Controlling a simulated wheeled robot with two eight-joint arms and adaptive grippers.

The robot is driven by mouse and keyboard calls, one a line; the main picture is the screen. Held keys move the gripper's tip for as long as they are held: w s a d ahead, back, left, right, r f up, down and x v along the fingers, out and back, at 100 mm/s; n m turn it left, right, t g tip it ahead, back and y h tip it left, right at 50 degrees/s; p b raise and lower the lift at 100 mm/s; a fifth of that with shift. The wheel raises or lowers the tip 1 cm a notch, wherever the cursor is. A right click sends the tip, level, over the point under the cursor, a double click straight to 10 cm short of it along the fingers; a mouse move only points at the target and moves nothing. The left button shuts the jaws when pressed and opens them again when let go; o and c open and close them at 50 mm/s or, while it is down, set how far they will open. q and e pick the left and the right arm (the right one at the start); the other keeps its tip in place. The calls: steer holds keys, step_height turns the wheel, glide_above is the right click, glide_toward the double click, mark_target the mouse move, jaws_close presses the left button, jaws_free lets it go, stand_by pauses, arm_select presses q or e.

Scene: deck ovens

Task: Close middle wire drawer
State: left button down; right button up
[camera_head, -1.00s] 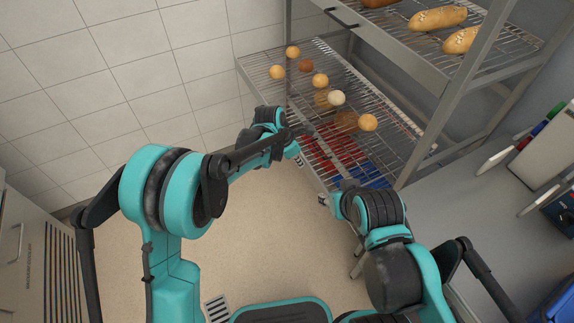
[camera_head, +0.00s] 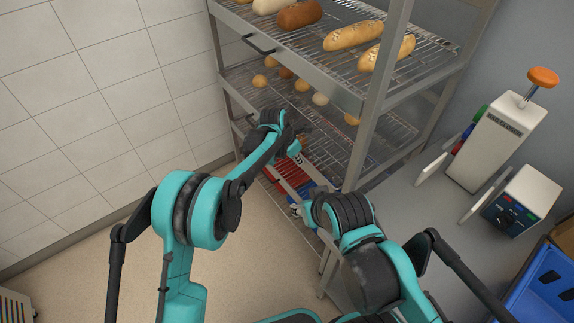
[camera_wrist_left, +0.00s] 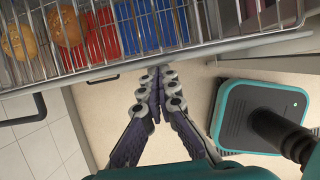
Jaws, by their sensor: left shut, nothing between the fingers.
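The middle wire drawer (camera_head: 326,143) carries several round buns (camera_head: 320,99). It sits largely under the upper rack level, inside the rack frame. My left gripper (camera_head: 298,142) is at the drawer's front side in the head view. In the left wrist view, its fingers (camera_wrist_left: 160,78) are together and empty, just below the drawer's front rail (camera_wrist_left: 205,49). I cannot tell whether they touch it.
The upper wire level (camera_head: 330,19) holds long loaves (camera_head: 352,35). Red trays (camera_head: 262,172) show below the middle drawer. Grey countertop machines (camera_head: 495,140) and a blue crate (camera_head: 540,285) stand at the right. A tiled wall (camera_head: 90,90) is at the left, with open floor before the rack.

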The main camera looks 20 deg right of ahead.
mark_target(306, 157)
arm_select(q)
steer(key=d, duration=0.1)
steer(key=w+d, duration=0.1)
steer(key=shift+d, duration=0.55)
arm_select(e)
steer(key=shift+r, duration=0.2)
arm_select(q)
steer(key=shift+r, duration=0.1)
